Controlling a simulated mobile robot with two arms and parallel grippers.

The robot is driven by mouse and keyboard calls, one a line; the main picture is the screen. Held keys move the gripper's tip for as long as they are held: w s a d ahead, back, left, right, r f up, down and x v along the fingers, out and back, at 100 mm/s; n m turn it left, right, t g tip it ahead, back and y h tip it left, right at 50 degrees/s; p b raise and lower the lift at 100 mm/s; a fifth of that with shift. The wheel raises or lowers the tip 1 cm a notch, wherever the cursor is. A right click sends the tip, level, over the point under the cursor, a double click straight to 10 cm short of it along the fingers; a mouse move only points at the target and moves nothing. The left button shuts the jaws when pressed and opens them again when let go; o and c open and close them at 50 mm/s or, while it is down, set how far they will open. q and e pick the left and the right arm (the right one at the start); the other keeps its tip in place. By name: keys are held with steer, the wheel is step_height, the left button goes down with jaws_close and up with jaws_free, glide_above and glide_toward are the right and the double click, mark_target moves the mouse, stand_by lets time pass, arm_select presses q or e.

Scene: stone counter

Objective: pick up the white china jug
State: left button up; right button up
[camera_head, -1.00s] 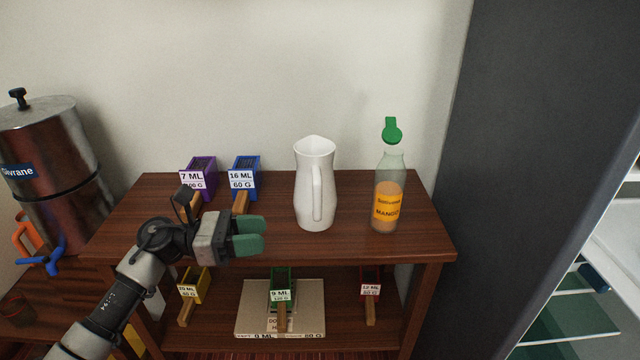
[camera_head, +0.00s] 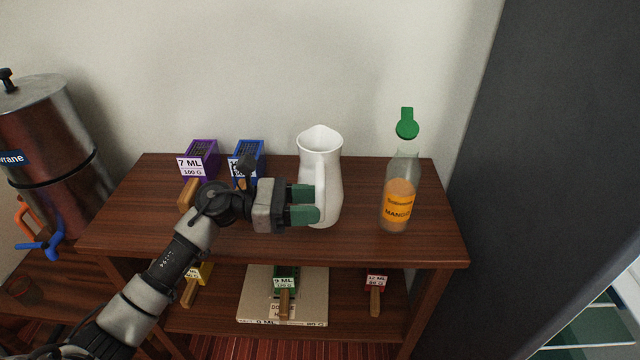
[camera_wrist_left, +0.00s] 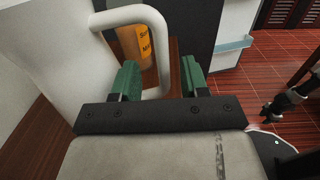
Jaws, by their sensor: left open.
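The white china jug (camera_head: 322,165) stands upright on the wooden shelf top, its handle facing the front. In the left wrist view the jug (camera_wrist_left: 62,50) fills the left side, and its handle (camera_wrist_left: 128,16) loops toward the middle. My left gripper (camera_head: 305,204) is open with green fingertips, right at the jug's handle side. In the left wrist view the fingers of the left gripper (camera_wrist_left: 160,80) stand apart, and the handle's lower part reaches into the space between them. I cannot tell whether a finger touches the jug.
A bottle with an orange mango label (camera_head: 398,205) stands right of the jug, a green cap (camera_head: 407,124) above it. A purple box (camera_head: 201,160) and a blue box (camera_head: 247,160) stand behind my left arm. A metal urn (camera_head: 50,140) is at far left.

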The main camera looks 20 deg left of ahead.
arm_select(q)
steer(key=p+x, duration=0.1)
steer(key=x, duration=0.3)
steer(key=shift+s+d+p, duration=0.1)
steer(key=shift+d+p, duration=0.05)
steer(key=shift+p, duration=0.15)
steer(key=c, duration=0.6)
jaws_close()
arm_select(e)
steer(key=shift+w+r, duration=0.25)
steer(key=shift+r, duration=0.35)
steer(key=shift+w+r, duration=0.25)
steer(key=shift+r, duration=0.3)
steer(key=shift+a, duration=0.15)
